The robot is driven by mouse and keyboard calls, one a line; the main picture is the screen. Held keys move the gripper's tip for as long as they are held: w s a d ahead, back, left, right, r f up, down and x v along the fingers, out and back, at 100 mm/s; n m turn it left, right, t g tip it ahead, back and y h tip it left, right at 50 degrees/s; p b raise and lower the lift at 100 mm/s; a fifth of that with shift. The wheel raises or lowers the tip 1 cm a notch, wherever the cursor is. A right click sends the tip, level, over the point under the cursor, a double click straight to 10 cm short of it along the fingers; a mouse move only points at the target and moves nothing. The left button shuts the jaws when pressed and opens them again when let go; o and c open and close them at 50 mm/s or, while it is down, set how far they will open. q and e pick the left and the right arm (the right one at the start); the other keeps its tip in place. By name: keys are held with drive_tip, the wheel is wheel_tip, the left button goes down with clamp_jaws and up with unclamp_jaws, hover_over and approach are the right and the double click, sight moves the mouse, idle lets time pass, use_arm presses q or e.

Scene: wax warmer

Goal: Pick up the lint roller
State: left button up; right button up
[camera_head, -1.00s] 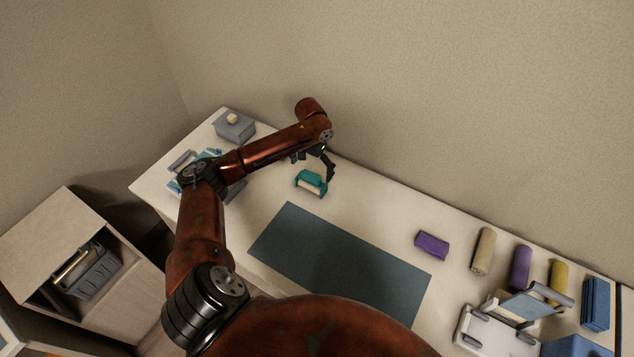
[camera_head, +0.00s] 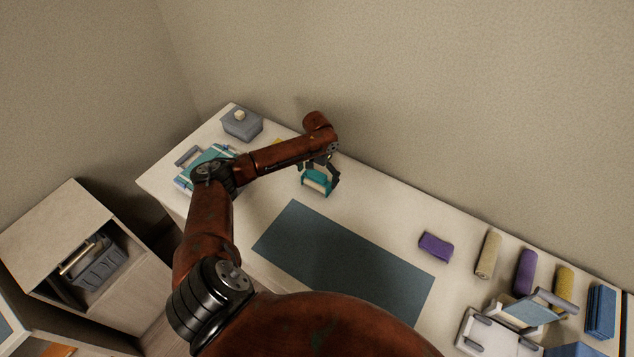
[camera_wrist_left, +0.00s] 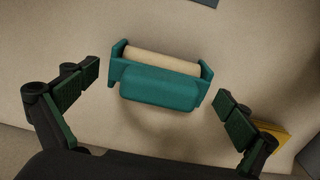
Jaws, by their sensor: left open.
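The lint roller appears to be the teal holder with a cream roll (camera_head: 315,183), lying on the white table near its back edge. In the left wrist view it is the teal body (camera_wrist_left: 158,86) with the cream roll along its far side. My left gripper (camera_head: 321,172) is open just above it, and also shows in the left wrist view (camera_wrist_left: 158,92). One finger is on each side of the roller, with gaps and no clear contact. My right gripper is out of view.
A dark blue-grey mat (camera_head: 345,262) lies in front of the roller. A grey box (camera_head: 241,125) and teal items (camera_head: 207,160) stand at left. A yellow object (camera_wrist_left: 274,133) is near one finger. A purple block (camera_head: 436,246) and several rolls are at right.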

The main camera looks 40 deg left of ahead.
use_arm(q)
drive_tip(key=shift+c, duration=0.4)
drive_tip(key=c, duration=1)
drive_tip(key=shift+r, duration=0.15)
drive_tip(key=shift+r, duration=0.55)
drive_tip(key=s+r, duration=0.4)
drive_tip(key=s+d+r, duration=0.1)
drive_tip(key=s+r, duration=0.2)
drive_tip(key=s, duration=0.2)
drive_tip(key=s+d+r+b, duration=0.1)
drive_tip(key=s+r, duration=0.3)
drive_tip(key=shift+s+r, duration=0.35)
drive_tip(key=shift+s, duration=0.05)
